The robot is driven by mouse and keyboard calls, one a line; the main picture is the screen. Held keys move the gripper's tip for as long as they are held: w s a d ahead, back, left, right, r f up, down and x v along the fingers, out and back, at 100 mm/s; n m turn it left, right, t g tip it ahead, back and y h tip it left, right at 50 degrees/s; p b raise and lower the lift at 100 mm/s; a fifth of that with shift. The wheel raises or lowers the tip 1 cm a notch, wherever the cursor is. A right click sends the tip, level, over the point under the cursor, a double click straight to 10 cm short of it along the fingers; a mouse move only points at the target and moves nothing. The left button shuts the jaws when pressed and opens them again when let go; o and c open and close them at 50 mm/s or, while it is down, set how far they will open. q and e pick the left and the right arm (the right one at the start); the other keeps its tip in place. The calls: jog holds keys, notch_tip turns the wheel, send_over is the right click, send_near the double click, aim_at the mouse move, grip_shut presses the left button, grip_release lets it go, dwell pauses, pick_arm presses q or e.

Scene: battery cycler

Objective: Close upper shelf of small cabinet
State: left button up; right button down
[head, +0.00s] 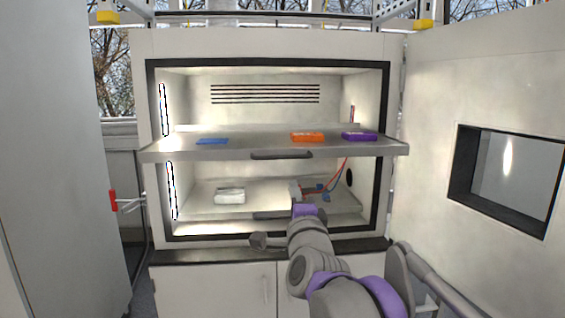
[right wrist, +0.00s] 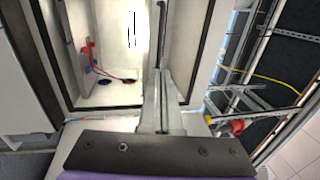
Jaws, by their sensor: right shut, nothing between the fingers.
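The small cabinet (head: 262,48) stands open in front of me in the head view. Its upper shelf (head: 230,151) is pulled out past the frame, with a dark handle (head: 281,156) at its front edge. My right gripper (head: 295,188) is shut and empty. It appears below the upper shelf, in front of the lower compartment; whether it touches anything is unclear. In the right wrist view its fingers (right wrist: 157,108) point toward the cabinet opening, which looks turned sideways. My left gripper is not in view.
A blue item (head: 212,141), an orange item (head: 307,137) and a purple item (head: 359,136) lie on the upper shelf. The lower shelf (head: 263,203) is inside and carries a white block (head: 230,195). The cabinet door (head: 490,90) stands open at right.

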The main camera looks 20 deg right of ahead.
aim_at(285, 157)
jog(key=p+x, duration=0.1)
jog(key=x, duration=1.2)
jog(key=shift+p, duration=0.3)
jog(key=shift+w+r, duration=0.1)
jog(key=shift+r, duration=0.05)
